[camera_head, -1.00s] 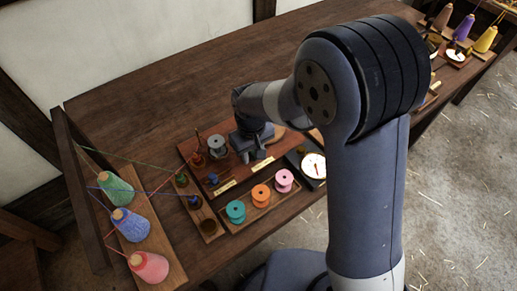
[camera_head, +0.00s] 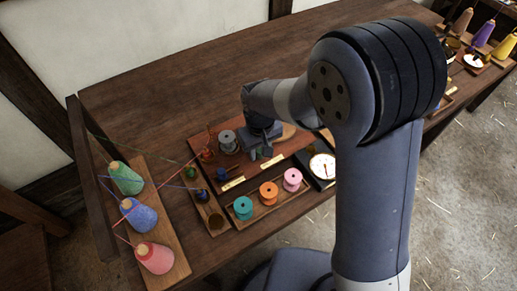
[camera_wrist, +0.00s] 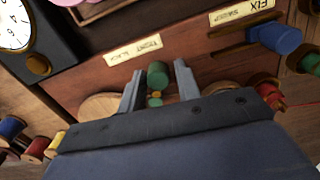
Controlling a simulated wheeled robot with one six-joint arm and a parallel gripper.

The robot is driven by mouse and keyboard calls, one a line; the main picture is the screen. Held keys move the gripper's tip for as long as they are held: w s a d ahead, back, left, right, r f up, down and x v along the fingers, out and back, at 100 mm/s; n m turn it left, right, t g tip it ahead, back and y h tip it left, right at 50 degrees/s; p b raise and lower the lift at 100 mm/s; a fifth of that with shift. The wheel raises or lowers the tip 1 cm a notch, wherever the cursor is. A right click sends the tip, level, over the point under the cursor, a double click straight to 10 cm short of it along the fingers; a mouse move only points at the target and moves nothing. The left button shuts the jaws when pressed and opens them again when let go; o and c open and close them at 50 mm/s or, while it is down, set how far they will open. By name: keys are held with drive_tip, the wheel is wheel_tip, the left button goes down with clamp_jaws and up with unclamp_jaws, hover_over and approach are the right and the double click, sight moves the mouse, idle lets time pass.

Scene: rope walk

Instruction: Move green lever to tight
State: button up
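The green lever (camera_wrist: 157,75) shows in the wrist view as a short round green knob, with a small brass and reddish part below it. My gripper (camera_wrist: 159,86) is open, with one finger on each side of the knob and a gap visible on both sides. A pale plate (camera_wrist: 133,50) with two words, seemingly "TIGHT" and "SLACK", lies just beyond the knob. In the head view my gripper (camera_head: 262,151) is low over the brown board (camera_head: 286,148) and hides the lever.
A blue lever (camera_wrist: 274,38) stands by another labelled plate (camera_wrist: 242,14). A white dial (camera_head: 322,166) stands right of the board. Teal (camera_head: 243,208), orange (camera_head: 269,192) and pink (camera_head: 292,179) spools sit in a front tray.

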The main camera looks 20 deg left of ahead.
drive_tip(key=shift+r+p, duration=2.5)
drive_tip(key=shift+r, duration=1.05)
drive_tip(key=shift+f, duration=0.1)
drive_tip(key=shift+f, duration=0.1)
wheel_tip(320, 180, down, 7)
drive_tip(key=b, duration=0.5)
drive_tip(key=shift+a, duration=0.1)
drive_tip(key=shift+s, duration=0.15)
